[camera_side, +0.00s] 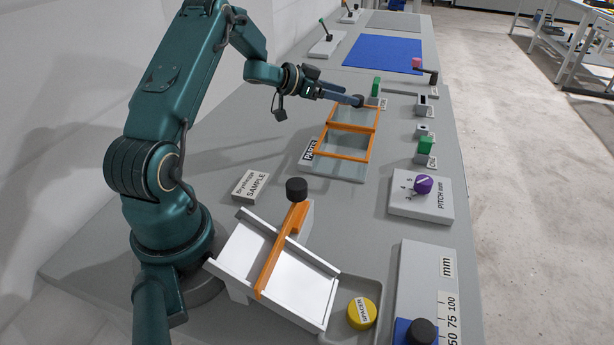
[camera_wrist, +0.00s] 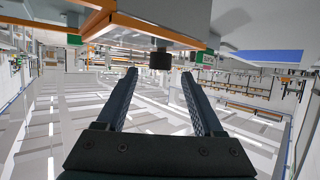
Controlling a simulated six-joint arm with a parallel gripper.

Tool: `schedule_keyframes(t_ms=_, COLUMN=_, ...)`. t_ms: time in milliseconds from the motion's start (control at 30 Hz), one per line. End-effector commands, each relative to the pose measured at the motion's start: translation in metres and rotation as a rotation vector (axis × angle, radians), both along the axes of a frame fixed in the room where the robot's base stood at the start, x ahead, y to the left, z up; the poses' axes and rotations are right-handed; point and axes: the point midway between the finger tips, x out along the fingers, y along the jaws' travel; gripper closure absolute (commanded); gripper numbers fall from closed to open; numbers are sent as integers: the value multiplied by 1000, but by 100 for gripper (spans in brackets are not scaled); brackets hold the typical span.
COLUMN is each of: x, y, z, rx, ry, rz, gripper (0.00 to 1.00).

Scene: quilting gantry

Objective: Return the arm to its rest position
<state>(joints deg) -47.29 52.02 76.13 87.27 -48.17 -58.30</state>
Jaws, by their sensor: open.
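My teal arm reaches out over the grey bench in the side view. My gripper (camera_side: 343,97) is held roughly level above the far end of the orange-framed PARTS box (camera_side: 345,157). In the wrist view my gripper (camera_wrist: 158,75) has two dark fingers spread apart with nothing between them. A black knob (camera_wrist: 160,60) shows just beyond the fingertips, below an orange edge. In the side view this knob (camera_side: 358,101) is close to the fingertips; I cannot tell whether they touch.
A green block (camera_side: 376,87) stands just beyond the fingertips. Nearer are a white tilted tray (camera_side: 251,247) with an orange bar and black knob (camera_side: 296,190), a yellow SPACER disc (camera_side: 361,313), and a PITCH dial (camera_side: 422,184). A blue mat (camera_side: 383,54) lies farther back. Open floor lies right.

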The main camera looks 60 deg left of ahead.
Motion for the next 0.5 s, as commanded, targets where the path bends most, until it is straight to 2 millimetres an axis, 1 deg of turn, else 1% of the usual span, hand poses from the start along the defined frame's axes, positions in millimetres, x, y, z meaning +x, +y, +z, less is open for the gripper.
schedule_keyframes(t_ms=133, x=0, y=0, z=0, rx=0, ry=0, rz=0, gripper=31)
schedule_keyframes(t_ms=200, x=2, y=-4, z=1, rx=1, ry=-1, rz=-9, gripper=31)
schedule_keyframes(t_ms=267, x=7, y=-10, z=9, rx=13, ry=-14, rz=-27, gripper=31)
schedule_keyframes(t_ms=367, x=19, y=-29, z=39, rx=59, ry=-59, rz=-75, gripper=31)
schedule_keyframes(t_ms=467, x=31, y=-61, z=85, rx=89, ry=-128, rz=-117, gripper=31)
schedule_keyframes(t_ms=500, x=34, y=-73, z=103, rx=97, ry=-157, rz=-119, gripper=31)
